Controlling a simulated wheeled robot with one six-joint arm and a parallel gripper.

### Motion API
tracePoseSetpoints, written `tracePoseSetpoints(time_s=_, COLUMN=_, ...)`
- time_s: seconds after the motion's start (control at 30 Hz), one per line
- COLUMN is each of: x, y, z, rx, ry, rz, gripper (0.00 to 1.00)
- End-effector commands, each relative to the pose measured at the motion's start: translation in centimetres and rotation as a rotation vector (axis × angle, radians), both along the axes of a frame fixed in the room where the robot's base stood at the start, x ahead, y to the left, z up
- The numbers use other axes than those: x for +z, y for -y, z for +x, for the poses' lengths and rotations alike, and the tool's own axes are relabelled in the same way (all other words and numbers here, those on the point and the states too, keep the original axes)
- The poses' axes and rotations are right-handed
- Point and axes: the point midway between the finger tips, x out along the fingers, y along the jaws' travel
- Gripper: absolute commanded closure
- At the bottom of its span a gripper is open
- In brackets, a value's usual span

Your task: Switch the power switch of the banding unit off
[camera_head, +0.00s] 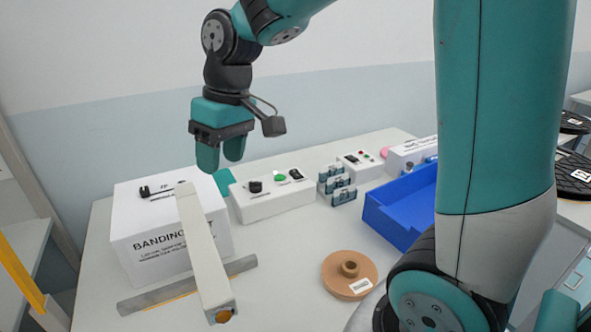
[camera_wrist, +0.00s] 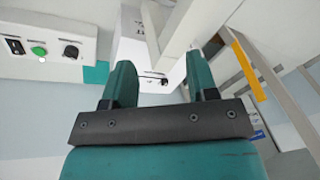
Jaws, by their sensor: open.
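The banding unit (camera_head: 150,222) is a white box with its name on the front, at the left of the table. A small black knob or switch (camera_head: 144,191) sits on its top; which way it is set is too small to tell. The unit also shows in the wrist view (camera_wrist: 133,52), with a dark fitting (camera_wrist: 164,82) between my fingertips in the picture. My gripper (camera_head: 221,160) is open and empty, pointing down above the back right of the unit, apart from it. Its two teal fingers show in the wrist view (camera_wrist: 160,72).
A long white arm (camera_head: 206,255) slants forward from the unit over a metal strip (camera_head: 244,264). To the right stands a white control box (camera_head: 262,208) with a black knob, green button and rocker. A brown reel (camera_head: 338,281) and blue tray (camera_head: 400,233) lie further right.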

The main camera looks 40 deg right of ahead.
Motion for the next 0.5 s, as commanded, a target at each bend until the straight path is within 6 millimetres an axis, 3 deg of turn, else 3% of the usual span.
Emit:
tracePoseSetpoints(time_s=0.03, x=-0.4, y=3.7, z=4.3, rx=-0.084, ry=-0.015, rz=-0.031, gripper=0.47)
tracePoseSetpoints(time_s=0.1, x=-1.0, y=9.0, z=8.9, rx=-0.186, ry=-0.032, rz=-0.072, gripper=0.47)
tracePoseSetpoints(time_s=0.2, x=-2.6, y=16.7, z=13.4, rx=-0.323, ry=-0.063, rz=-0.115, gripper=0.47)
tracePoseSetpoints(time_s=0.33, x=-5.0, y=25.3, z=16.1, rx=-0.469, ry=-0.099, rz=-0.150, gripper=0.47)
tracePoseSetpoints(time_s=0.4, x=-6.2, y=28.6, z=16.7, rx=-0.522, ry=-0.116, rz=-0.160, gripper=0.47)
tracePoseSetpoints(time_s=0.5, x=-7.2, y=31.7, z=16.9, rx=-0.575, ry=-0.129, rz=-0.167, gripper=0.47)
